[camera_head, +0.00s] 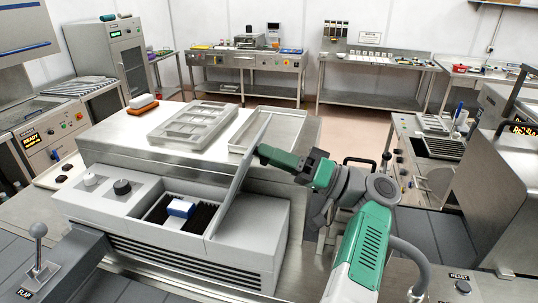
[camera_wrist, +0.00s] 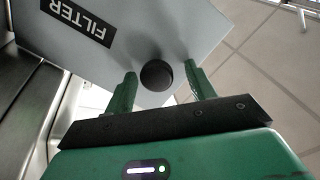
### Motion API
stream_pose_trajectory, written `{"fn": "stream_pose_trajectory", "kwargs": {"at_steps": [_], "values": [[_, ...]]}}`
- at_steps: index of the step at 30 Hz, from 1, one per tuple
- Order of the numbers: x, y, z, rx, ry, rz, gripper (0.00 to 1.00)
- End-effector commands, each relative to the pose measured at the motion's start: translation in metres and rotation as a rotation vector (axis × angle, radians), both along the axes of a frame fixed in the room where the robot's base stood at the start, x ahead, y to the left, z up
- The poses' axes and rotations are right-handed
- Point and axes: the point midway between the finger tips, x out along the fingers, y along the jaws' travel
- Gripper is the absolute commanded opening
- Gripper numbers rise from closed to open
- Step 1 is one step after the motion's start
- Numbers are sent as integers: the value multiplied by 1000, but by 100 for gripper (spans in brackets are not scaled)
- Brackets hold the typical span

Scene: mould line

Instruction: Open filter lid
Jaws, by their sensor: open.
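The filter lid (camera_head: 240,175) is a thin grey panel standing raised and tilted at the right side of an opening in a light grey housing (camera_head: 130,232). In the wrist view, the lid (camera_wrist: 190,25) fills the upper part and bears a black FILTER label (camera_wrist: 79,21) and a round black knob (camera_wrist: 156,74). My gripper (camera_wrist: 159,72) is open, with its two green fingers on either side of the knob and a gap showing at each side. In the head view, my gripper (camera_head: 262,152) is at the lid's upper right side; the knob is hidden there.
The opening holds a dark ribbed insert with a blue and white block (camera_head: 181,207). Behind, a metal bench holds a compartmented tray (camera_head: 192,122) and a shallow tray (camera_head: 270,128). A lever (camera_head: 38,245) stands at lower left.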

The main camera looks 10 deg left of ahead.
Motion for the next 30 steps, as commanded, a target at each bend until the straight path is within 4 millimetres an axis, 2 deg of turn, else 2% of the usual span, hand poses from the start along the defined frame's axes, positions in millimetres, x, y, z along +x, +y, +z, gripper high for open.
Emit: {"fn": "stream_pose_trajectory", "kwargs": {"at_steps": [6, 10, 23, 26, 30], "values": [[-6, -44, -15, 1, 1, -2, 56], [-9, -60, -19, 1, 0, -2, 56], [-9, -65, -21, -5, 2, -3, 56], [-2, -65, -49, -115, 43, -69, 56], [10, -69, -109, -386, 128, -255, 56]]}}
